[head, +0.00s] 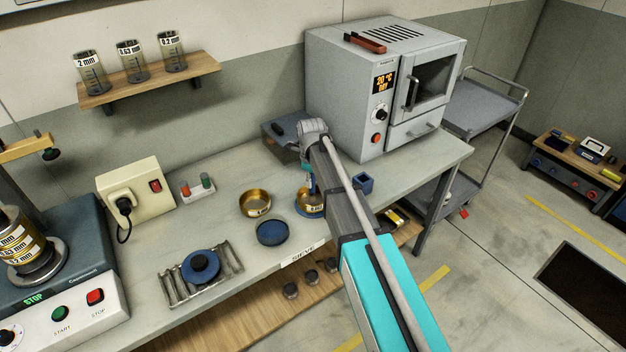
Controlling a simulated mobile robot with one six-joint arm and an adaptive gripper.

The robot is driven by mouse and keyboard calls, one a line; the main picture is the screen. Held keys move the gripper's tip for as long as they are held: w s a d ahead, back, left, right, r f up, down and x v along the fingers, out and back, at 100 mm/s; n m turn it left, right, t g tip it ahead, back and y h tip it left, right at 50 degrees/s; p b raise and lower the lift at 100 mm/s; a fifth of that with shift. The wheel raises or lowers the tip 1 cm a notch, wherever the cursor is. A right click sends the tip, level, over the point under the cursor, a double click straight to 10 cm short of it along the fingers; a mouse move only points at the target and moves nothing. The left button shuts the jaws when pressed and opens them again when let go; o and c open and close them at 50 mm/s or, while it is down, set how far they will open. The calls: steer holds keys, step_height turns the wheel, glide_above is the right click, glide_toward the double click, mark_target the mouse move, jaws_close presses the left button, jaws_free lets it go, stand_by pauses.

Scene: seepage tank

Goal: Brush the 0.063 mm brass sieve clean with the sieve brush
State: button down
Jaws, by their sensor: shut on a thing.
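A small brass sieve (307,203) with a white label sits on a blue round base on the bench, partly hidden behind my arm. The label is too small to read fully. My gripper (311,176) points down just above this sieve, mostly hidden by my own wrist and forearm. It is shut on a slim blue-handled thing, which looks like the sieve brush (312,188). Its lower end reaches down to or into the sieve; I cannot tell whether it touches the mesh.
The sieve shaker (62,280) fills the left end.

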steer(key=shift+s+a, duration=0.5)
steer(key=shift+a, duration=0.3)
steer(key=shift+r, duration=0.1)
step_height(320, 180, up, 7)
steer(key=p, duration=0.7)
stand_by(0.8)
step_height(320, 180, up, 6)
steer(key=p, duration=0.6)
stand_by(0.5)
step_height(320, 180, down, 7)
steer(key=b, duration=0.6)
steer(key=shift+r+b, duration=0.15)
steer(key=shift+b, duration=0.15)
